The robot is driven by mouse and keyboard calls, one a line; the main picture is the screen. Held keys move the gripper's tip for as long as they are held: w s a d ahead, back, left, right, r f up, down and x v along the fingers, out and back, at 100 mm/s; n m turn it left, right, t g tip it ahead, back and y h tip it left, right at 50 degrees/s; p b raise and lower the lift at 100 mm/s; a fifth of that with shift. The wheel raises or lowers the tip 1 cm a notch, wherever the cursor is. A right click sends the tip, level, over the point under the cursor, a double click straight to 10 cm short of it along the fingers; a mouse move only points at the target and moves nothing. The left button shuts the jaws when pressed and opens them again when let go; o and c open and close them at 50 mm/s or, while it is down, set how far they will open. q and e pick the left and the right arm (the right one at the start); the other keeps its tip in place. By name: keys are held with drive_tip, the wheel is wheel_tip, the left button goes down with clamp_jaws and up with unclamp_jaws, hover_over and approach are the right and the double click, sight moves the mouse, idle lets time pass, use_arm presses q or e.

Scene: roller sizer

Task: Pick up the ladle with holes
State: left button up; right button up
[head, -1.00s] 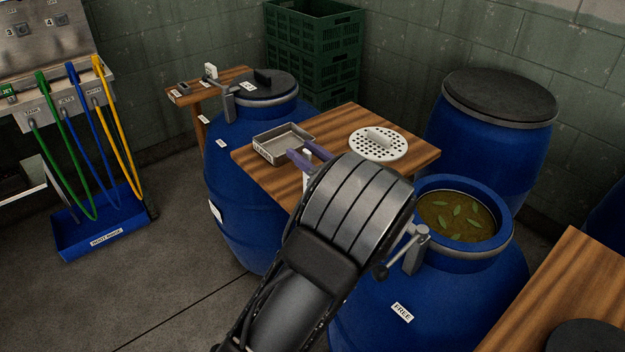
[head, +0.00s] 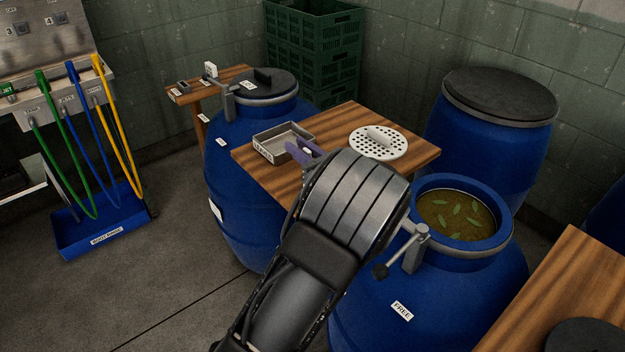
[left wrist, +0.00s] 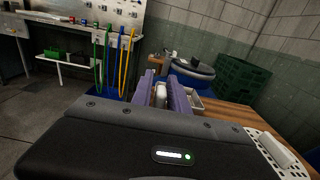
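My left gripper (head: 304,147) reaches over the near edge of the small wooden table, beside the metal tray. Its purple fingers also show in the left wrist view (left wrist: 161,82), spread, with a small white upright piece (left wrist: 160,97) between them. That piece may be part of a handle; its lower part is hidden by my gripper and arm. I cannot make out a ladle bowl with holes. A white round plate with holes (head: 378,152) and a raised bar lies flat on the table, right of the gripper. My right gripper is not in view.
A shallow metal tray (head: 268,142) lies on the wooden table (head: 345,115). An open blue barrel (head: 430,290) with leaves in liquid stands at the right front. Lidded barrels stand left (head: 240,190) and back right (head: 490,140). Green crates (head: 318,50) are stacked behind.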

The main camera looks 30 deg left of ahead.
use_arm(q)
clamp_jaws()
drive_tip(key=shift+r, duration=0.1)
idle(0.3)
wheel_tip(320, 180, up, 10)
drive_tip(key=shift+p, duration=0.3)
idle(0.9)
